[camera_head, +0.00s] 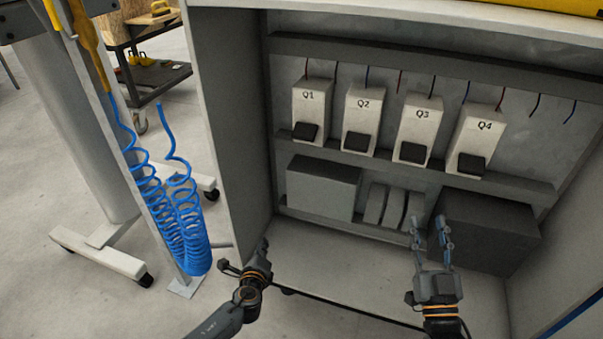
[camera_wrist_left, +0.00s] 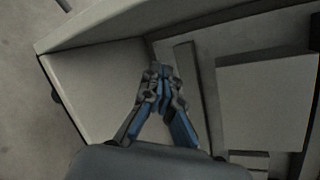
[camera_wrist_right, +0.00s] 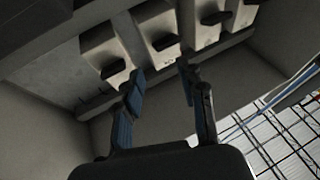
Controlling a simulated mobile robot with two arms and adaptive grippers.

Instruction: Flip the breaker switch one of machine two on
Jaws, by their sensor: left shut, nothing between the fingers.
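Breakers Q1 (camera_head: 312,97), Q2 (camera_head: 362,108), Q3 (camera_head: 420,118) and Q4 (camera_head: 478,128) are white blocks in a row inside an open cabinet. Each has a black switch at its lower end; Q1's switch (camera_head: 305,131) is at the far left. All the switches look tilted the same way. My left gripper (camera_head: 264,246) is by the cabinet's left wall, below and left of Q1; it is shut and empty in the left wrist view (camera_wrist_left: 160,72). My right gripper (camera_head: 431,225) is open and empty below Q3 and Q4; breakers lie beyond its fingers in the right wrist view (camera_wrist_right: 160,72).
Grey boxes (camera_head: 323,187) and a larger dark box (camera_head: 487,232) sit below the breakers, near my right gripper. The cabinet's left wall (camera_head: 232,120) stands beside my left gripper. A blue coiled hose (camera_head: 180,215) hangs outside at left. The cabinet floor is bare.

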